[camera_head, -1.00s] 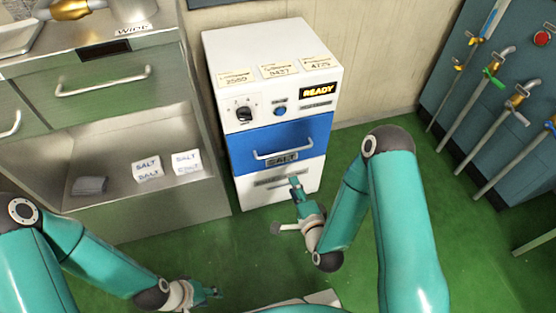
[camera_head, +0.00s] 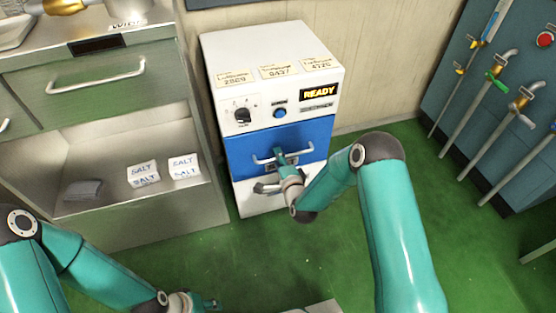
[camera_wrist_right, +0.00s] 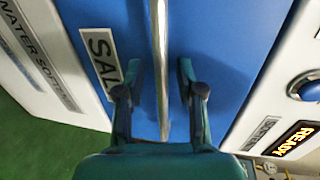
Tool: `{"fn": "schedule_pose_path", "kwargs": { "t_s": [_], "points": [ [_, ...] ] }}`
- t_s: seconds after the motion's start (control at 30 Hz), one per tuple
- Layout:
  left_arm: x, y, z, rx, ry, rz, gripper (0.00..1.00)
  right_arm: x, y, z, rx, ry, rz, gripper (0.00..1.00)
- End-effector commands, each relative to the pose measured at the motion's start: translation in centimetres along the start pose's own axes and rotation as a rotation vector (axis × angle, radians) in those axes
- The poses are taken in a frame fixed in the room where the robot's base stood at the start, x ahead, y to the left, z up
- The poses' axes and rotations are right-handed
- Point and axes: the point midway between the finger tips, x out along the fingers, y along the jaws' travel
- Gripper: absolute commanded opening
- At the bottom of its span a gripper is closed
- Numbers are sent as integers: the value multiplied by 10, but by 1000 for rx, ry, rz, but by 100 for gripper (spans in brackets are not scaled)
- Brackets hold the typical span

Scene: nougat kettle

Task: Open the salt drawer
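The salt drawer (camera_head: 240,150) is the blue front of the white machine and looks shut, flush with the body. Its silver bar handle (camera_head: 309,148) also shows in the right wrist view (camera_wrist_right: 158,45), with the SALT label (camera_wrist_right: 101,60) beside it. My right gripper (camera_head: 279,158) is at the drawer front and covers part of the handle and label in the head view. In the wrist view its two fingers (camera_wrist_right: 160,88) are apart, one on each side of the bar, with gaps visible.
The white machine (camera_head: 270,50) has a knob, a blue button (camera_head: 279,113) and a READY display (camera_head: 318,94). A steel cabinet (camera_head: 150,217) with salt blocks (camera_head: 143,173) stands close at left. Blue panel with pipes (camera_head: 450,90) is at right.

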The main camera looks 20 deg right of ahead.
Motion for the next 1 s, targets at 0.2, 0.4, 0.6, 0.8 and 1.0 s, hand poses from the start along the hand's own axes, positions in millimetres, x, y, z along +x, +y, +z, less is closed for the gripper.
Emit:
{"fn": "schedule_pose_path", "kwargs": {
  "t_s": [0.2, 0.4, 0.6, 0.8, 1.0],
  "points": [
    [1, 0, 0, 0, 0, 0, 40, 3, 0, 0, 0, 0, 0, 37],
    [0, 0, 0, 0, 0, 0, 40, 3, 0, 1, 0, -1, 0, 21],
    [0, 0, 0, 0, 0, 0, 40, 3, 0, 1, 0, -1, 1, 0],
    [1, 0, 0, 0, 0, 0, 40, 2, 1, 1, 0, -1, 2, 0],
    [1, 0, 0, 0, 0, 0, 40, 2, 2, 1, 0, -2, 4, 0]
  ]
}}
